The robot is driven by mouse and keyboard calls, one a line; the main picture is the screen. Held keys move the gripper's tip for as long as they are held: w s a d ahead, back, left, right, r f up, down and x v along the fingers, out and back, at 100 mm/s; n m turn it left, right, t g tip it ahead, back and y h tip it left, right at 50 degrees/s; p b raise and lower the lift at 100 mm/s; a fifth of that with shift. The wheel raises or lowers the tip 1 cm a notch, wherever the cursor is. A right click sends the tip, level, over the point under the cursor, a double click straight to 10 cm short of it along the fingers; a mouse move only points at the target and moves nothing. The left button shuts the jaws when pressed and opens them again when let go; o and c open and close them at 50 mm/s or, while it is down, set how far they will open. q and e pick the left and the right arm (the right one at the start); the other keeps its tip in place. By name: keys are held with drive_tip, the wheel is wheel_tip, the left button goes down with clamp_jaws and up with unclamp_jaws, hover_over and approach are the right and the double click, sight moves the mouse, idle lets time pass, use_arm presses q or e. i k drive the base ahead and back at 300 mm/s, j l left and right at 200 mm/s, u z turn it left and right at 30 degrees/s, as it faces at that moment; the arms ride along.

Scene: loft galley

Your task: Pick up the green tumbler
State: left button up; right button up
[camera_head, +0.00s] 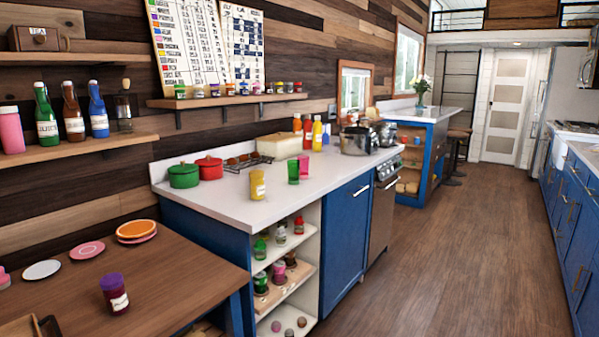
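A green tumbler (293,171) stands upright on the white counter (233,203), near the counter's middle. A magenta cup (304,166) stands right behind it to the right; I cannot tell whether the two touch. A yellow jar with a pale label (257,184) stands to the left of the tumbler and nearer to me. Neither of my grippers shows in the head view.
A green pot (183,176) and a red pot (209,168) stand at the counter's left. Bottles (317,133) and metal pots (358,140) stand farther back. A wooden table (160,272) with a purple-lidded jar (114,293) is nearer. The floor at right is clear.

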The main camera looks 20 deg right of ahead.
sight(293, 166)
drive_tip(key=i+l+z, duration=0.35)
drive_tip(key=i+l, duration=1.55)
